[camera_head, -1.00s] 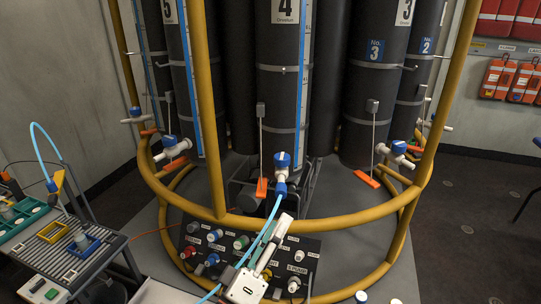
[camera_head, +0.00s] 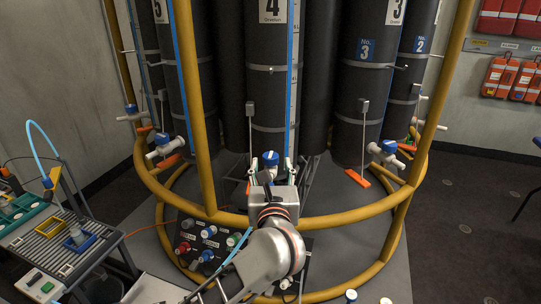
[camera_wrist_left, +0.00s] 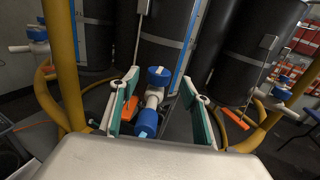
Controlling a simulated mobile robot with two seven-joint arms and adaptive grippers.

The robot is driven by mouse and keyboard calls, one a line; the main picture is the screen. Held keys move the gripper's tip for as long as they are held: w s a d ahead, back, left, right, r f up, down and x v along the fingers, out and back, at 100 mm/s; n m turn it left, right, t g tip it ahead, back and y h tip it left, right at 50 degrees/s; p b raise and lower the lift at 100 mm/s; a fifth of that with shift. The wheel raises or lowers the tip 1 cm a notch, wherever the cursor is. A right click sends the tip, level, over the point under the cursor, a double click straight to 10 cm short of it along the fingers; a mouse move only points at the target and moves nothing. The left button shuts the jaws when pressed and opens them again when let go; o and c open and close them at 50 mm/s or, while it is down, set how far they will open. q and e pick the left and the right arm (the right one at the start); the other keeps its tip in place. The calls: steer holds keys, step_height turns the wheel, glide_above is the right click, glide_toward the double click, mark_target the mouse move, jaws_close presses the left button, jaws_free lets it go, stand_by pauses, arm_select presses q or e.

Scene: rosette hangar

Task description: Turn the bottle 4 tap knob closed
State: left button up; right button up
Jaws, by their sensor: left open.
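Bottle 4 (camera_head: 268,100) is the dark cylinder in the middle, with a white "4" label. Its tap has a blue knob (camera_head: 270,158) near the bottle's foot; the knob also shows in the left wrist view (camera_wrist_left: 159,75). Below the knob are the white tap body (camera_wrist_left: 153,97) and a blue connector (camera_wrist_left: 147,122). My left gripper (camera_head: 272,176) is open just in front of the tap. In the wrist view its teal-padded fingers (camera_wrist_left: 162,98) stand on either side of the tap, apart from the knob. My right gripper is not in view.
A yellow tubular rail (camera_head: 335,219) rings the bottles, and my left arm reaches over it. Neighbouring taps (camera_head: 164,146) (camera_head: 384,150) stand left and right. A valve panel (camera_head: 200,240) sits low in front. A slatted table (camera_head: 65,245) is at left.

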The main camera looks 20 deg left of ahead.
mark_target(271, 160)
arm_select(q)
steer(key=x, duration=0.5)
steer(key=shift+w+a, duration=0.2)
steer(key=shift+w, duration=0.1)
steer(key=c, duration=1.2)
